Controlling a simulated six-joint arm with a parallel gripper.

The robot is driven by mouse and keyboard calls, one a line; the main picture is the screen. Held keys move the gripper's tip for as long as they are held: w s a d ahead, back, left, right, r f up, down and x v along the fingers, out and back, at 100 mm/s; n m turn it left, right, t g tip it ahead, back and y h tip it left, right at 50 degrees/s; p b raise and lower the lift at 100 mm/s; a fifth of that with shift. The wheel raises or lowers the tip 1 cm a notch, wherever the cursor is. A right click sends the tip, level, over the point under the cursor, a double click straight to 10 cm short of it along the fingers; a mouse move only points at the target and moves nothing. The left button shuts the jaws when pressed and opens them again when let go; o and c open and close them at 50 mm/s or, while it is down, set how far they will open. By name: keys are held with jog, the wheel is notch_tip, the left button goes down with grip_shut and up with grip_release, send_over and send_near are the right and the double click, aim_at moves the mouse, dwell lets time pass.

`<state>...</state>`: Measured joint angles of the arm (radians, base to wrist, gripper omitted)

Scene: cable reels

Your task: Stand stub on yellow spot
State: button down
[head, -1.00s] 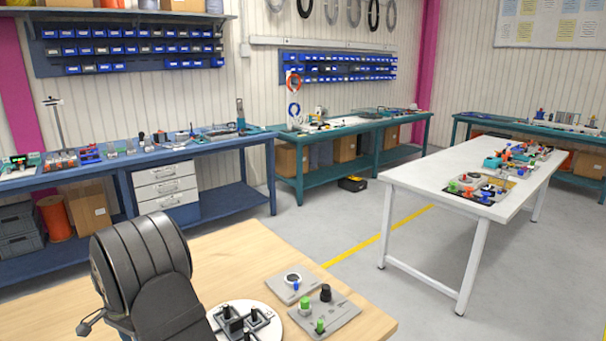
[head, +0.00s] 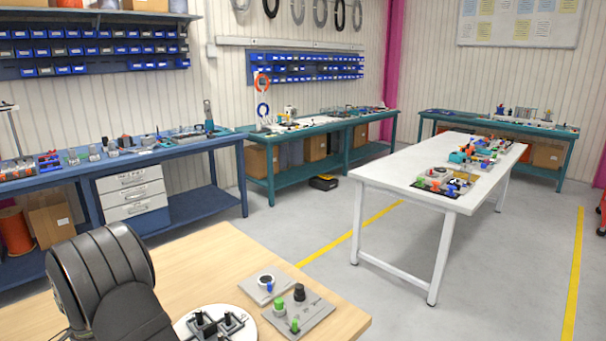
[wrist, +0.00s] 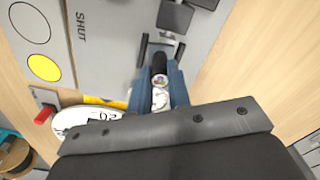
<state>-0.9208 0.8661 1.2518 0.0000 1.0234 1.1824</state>
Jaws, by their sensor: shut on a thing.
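The yellow spot (wrist: 44,68) is a plain round patch on a light grey panel (wrist: 100,40) at the left of the wrist view. Nothing stands on it. An empty outlined circle (wrist: 30,23) is just above it, and the word SHUT is printed to the right. My gripper (wrist: 160,78) has blue fingers shut on the stub (wrist: 159,97), a short piece with a pale, speckled side. A black cylinder shows at its far end; I cannot tell whether it is part of the stub. The gripper is to the right of the spot. The head view shows neither gripper nor spot.
Dark raised fittings (wrist: 175,17) lie just beyond the fingers. A red lever (wrist: 44,116) and white dial (wrist: 85,117) are at left. On the wooden table (head: 215,265) are a white disc (head: 190,318) and a grey board (head: 318,314) with knobs. A black ribbed shape (head: 100,265) stands in front.

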jog(key=shift+s+a, duration=0.3)
notch_tip(320, 180, up, 8)
jog(key=shift+f, duration=0.2)
dwell(0.5)
jog(key=shift+d, duration=0.1)
jog(key=s+d+f+m, duration=0.1)
jog(key=s+d, duration=0.2)
jog(key=d, duration=0.6)
jog(key=s+d+f+m, duration=0.15)
jog(key=s+d, duration=0.25)
jog(key=d, duration=0.5)
jog(key=shift+n, duration=0.45)
jog(key=shift+w+a+f, duration=0.1)
jog(key=shift+f, duration=2.25)
jog(key=shift+f, duration=0.1)
